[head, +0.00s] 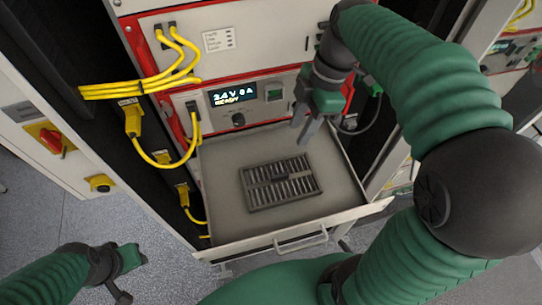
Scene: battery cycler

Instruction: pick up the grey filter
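The grey filter (281,184) is a dark grey slatted rectangle. It lies flat in the open drawer (222,215), near the middle of its floor. My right gripper (305,135) is above the back right part of the drawer, pointing down, behind the filter in the picture and apart from it. Its fingers look parted, with nothing seen between them. My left gripper (124,280) is at the lower left, outside the drawer and far from the filter.
The drawer has raised side walls and a front handle (301,240). Yellow cables (165,160) hang along its left side. The cycler panel with a lit display (233,94) stands behind. A red switch (52,139) is at the far left. Floor is free at the lower left.

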